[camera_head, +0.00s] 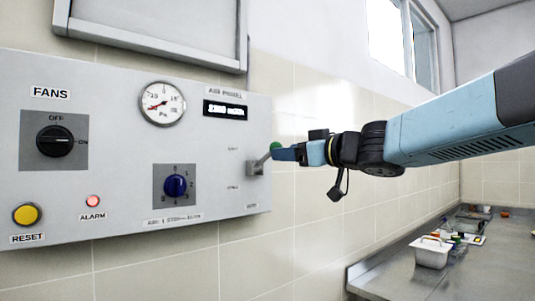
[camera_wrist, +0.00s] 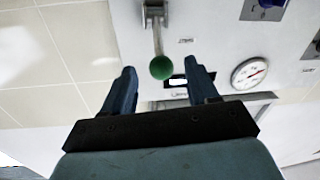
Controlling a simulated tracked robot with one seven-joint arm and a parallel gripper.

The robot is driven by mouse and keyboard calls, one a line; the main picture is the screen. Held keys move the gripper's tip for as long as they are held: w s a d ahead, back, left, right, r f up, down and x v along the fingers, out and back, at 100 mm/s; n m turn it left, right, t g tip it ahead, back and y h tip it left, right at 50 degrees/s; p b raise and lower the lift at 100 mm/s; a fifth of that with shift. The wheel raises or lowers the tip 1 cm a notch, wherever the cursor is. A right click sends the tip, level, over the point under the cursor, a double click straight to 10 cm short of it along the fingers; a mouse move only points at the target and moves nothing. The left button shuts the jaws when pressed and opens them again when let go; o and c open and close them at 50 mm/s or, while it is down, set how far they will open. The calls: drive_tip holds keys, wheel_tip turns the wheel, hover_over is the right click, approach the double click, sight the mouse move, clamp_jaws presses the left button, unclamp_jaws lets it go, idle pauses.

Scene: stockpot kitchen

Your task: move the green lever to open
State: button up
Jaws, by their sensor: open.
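The green lever (camera_head: 264,157) is at the right edge of the grey control panel, a metal arm with a green ball knob, slanting up and to the right from its bracket. The small labels beside it are too blurred to read. In the wrist view the green knob (camera_wrist: 161,67) lies ahead of my gripper (camera_wrist: 162,76), between the lines of its two blue fingers. My gripper (camera_head: 277,152) is open, with its fingertips close to the knob. I cannot tell whether they touch it.
The panel (camera_head: 110,190) also carries a FANS knob (camera_head: 54,141), a blue dial (camera_head: 175,186), a gauge (camera_head: 162,104), a yellow RESET button (camera_head: 27,214) and a red ALARM light (camera_head: 93,201). A steel counter (camera_head: 400,270) with a white container (camera_head: 432,252) stands below right.

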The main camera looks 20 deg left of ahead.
sight(268, 153)
drive_tip(key=x, duration=0.8)
clamp_jaws()
idle(0.5)
drive_tip(key=shift+d, duration=0.1)
